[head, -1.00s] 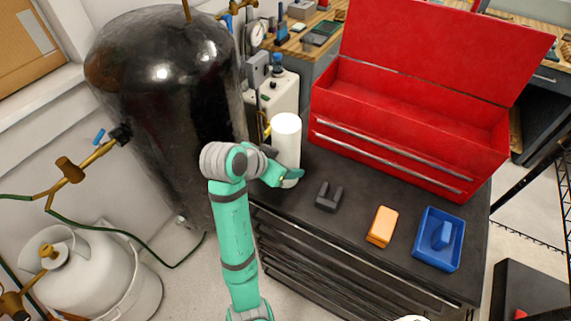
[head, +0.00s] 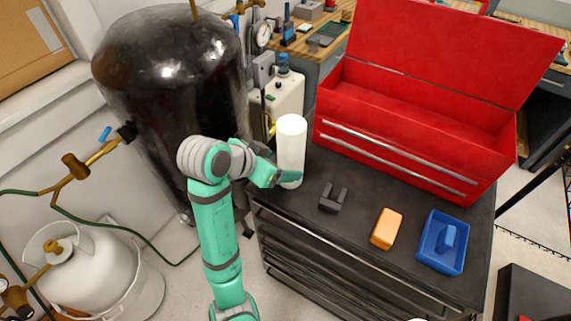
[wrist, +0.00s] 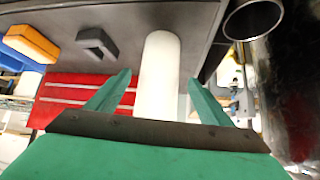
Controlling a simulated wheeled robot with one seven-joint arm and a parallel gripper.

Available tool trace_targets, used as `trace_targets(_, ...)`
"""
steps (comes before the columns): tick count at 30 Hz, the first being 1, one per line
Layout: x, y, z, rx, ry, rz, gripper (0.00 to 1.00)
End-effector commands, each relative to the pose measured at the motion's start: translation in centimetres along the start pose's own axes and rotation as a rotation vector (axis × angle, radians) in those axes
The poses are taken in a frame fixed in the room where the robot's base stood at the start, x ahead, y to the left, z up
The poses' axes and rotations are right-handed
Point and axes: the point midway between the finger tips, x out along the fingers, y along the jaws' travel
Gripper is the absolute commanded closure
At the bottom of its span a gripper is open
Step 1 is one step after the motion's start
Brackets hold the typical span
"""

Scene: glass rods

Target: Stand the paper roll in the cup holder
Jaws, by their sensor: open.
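The paper roll (head: 291,140) is a plain white cylinder standing upright at the left end of the dark cabinet top. It also shows in the wrist view (wrist: 160,70), between the fingers. My gripper (head: 284,178) is open, low on the roll, with one green finger on each side. In the wrist view the open fingers (wrist: 158,85) show gaps beside the roll.
On the cabinet top are a dark forked block (head: 332,199), an orange block (head: 386,229) and a blue tray (head: 433,261) holding a blue piece. A red toolbox (head: 400,150) stands behind. A large black tank (head: 160,75) stands to the left.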

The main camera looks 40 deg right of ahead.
Motion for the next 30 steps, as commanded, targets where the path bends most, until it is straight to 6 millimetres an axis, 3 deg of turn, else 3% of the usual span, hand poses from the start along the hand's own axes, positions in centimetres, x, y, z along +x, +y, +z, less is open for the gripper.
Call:
trace_targets(15, -5.4, 0.0, 0.1, 0.0, -0.001, -0.001, 0.26)
trace_targets(30, -5.8, 0.0, 0.1, -0.001, -0.001, 0.001, 0.26)
